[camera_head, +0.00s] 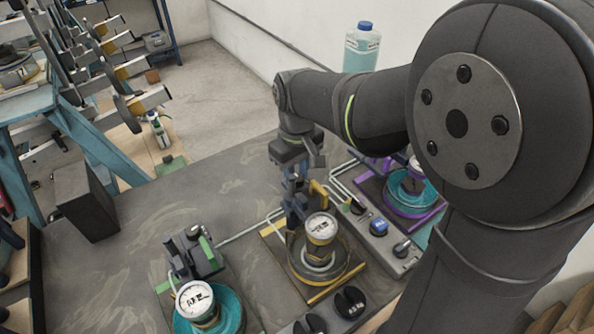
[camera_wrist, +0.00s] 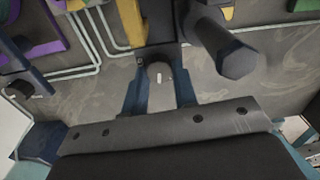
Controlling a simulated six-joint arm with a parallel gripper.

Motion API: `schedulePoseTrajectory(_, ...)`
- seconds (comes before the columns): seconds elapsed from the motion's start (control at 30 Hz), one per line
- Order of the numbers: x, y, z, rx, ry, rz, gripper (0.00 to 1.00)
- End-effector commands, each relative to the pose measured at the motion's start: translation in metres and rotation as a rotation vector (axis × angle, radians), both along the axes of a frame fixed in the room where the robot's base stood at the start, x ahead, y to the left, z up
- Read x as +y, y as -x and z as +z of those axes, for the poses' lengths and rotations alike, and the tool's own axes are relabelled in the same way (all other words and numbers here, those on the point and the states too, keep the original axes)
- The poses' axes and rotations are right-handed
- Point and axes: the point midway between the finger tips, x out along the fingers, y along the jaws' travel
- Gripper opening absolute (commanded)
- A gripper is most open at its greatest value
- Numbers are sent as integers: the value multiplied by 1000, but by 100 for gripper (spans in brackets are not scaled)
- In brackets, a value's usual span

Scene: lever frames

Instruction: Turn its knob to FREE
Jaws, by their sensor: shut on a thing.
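The yellow frame (camera_head: 330,287) stands in the middle of the bench in the head view, with a round white-faced gauge (camera_head: 321,228) on it. My gripper (camera_head: 296,207) points down at the back of this frame, just behind the gauge. In the wrist view my gripper (camera_wrist: 158,98) has its two blue fingers closed on the sides of a rounded grey knob (camera_wrist: 158,74). A short white mark on the knob runs up and down in that view. The fingers hide the knob in the head view. No FREE lettering can be read.
A green frame with a gauge (camera_head: 195,300) stands at front left, and a purple frame (camera_head: 375,198) at back right. Grey boxes with dark knobs (camera_head: 350,302) and a blue knob (camera_head: 379,228) sit beside the yellow frame. Pipes run between the units.

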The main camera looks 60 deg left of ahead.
Motion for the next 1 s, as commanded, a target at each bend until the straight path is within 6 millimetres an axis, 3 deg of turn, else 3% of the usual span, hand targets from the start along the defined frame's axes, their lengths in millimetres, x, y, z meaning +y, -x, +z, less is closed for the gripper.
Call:
schedulePoseTrajectory(0.33, 1, 0, 1, -1, -3, 131, 3)
schedulePoseTrajectory(0.87, 1, 0, 1, -1, -4, 151, 3)
schedulePoseTrajectory(0.9, 1, 0, 1, -1, -4, 151, 34)
schedulePoseTrajectory(1.0, 0, 0, 1, -1, -3, 151, 35)
